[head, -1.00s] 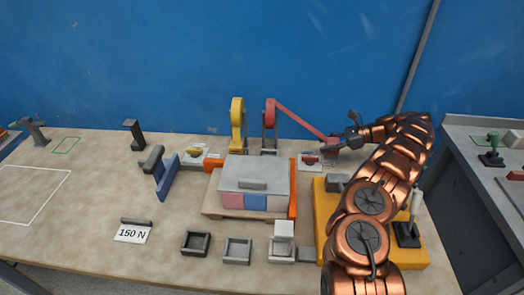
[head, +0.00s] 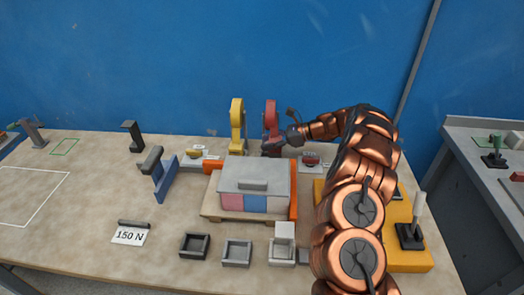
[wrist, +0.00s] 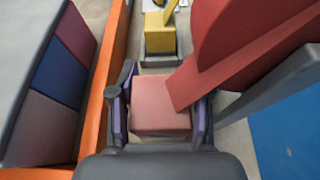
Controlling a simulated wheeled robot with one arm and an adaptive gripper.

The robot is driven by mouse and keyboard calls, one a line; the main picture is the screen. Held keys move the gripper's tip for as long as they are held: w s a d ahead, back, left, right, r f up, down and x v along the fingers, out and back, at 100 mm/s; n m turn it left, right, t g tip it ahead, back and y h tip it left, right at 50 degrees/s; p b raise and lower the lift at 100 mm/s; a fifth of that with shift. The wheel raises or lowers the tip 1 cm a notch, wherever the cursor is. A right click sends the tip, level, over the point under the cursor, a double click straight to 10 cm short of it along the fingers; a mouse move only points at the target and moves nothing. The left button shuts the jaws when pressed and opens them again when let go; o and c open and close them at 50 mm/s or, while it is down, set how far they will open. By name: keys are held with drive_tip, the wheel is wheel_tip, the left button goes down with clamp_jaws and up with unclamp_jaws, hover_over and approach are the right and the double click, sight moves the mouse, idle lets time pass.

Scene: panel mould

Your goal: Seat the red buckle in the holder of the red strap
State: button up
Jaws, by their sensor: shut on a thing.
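The red buckle (wrist: 160,112) is a pinkish-red block between my gripper's (wrist: 160,122) two purple-padded fingers, which are shut on it. My gripper also shows in the head view (head: 273,148), at the foot of the red strap's reel (head: 270,115). The reel also shows large at the right of the wrist view (wrist: 240,40), with a short length of red strap (wrist: 195,82) running to the buckle. The red strap's holder is mostly hidden by the buckle and my gripper. I cannot tell whether the buckle is in it or just above it.
The yellow reel (head: 237,120) stands left of the red one; its yellow buckle (wrist: 160,38) sits in a grey holder (wrist: 156,62). An orange rail (wrist: 108,55) and a lidded box (head: 252,180) are close on the near side. The blue wall (head: 150,60) is behind.

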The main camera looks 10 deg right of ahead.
drive_tip(key=shift+w+a, duration=0.25)
drive_tip(key=shift+a, duration=0.35)
drive_tip(key=shift+w+a, duration=0.2)
drive_tip(key=shift+a, duration=0.4)
drive_tip(key=shift+f+b, duration=1.1)
drive_tip(key=shift+f, duration=0.65)
drive_tip(key=shift+f, duration=0.15)
drive_tip(key=o, duration=1.2)
